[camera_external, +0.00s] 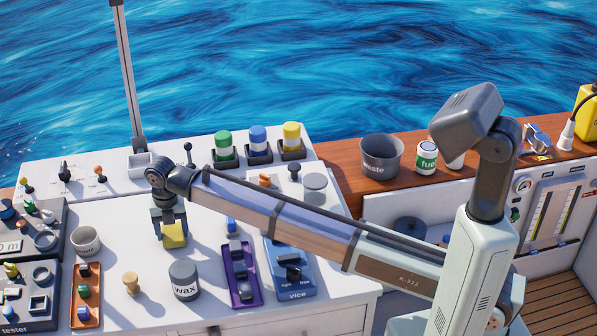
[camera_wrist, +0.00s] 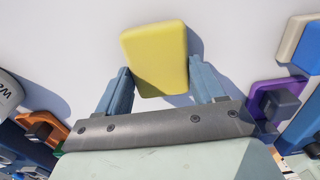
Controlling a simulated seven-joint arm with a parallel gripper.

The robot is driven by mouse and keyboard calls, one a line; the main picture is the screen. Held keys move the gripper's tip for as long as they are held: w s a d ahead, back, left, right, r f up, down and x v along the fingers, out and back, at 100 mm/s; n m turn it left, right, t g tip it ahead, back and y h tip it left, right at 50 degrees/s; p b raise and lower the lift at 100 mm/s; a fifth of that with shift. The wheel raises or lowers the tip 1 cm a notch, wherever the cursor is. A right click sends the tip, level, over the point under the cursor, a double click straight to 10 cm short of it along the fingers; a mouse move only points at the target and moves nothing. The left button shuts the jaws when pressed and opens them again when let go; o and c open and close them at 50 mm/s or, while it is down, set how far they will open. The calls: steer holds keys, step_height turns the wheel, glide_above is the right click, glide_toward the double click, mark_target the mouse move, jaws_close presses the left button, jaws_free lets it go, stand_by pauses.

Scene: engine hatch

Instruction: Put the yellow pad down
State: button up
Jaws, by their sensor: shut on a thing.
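The yellow pad (camera_external: 174,235) is a small block held at the end of my arm, over the white hatch top. In the wrist view the yellow pad (camera_wrist: 156,58) sits between the two blue-grey fingers. My gripper (camera_external: 170,222) points down and is shut on the pad; its fingers also show in the wrist view (camera_wrist: 160,88). A shadow lies beside the pad on the white surface. I cannot tell whether the pad touches the surface.
Green, blue and yellow cylinders (camera_external: 258,140) stand at the back. White surface around the pad is clear.

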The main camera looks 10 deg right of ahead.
mark_target(173, 233)
steer(key=shift+f, duration=0.1)
steer(key=o, duration=1)
steer(key=shift+o, duration=0.2)
step_height(173, 233, up, 12)
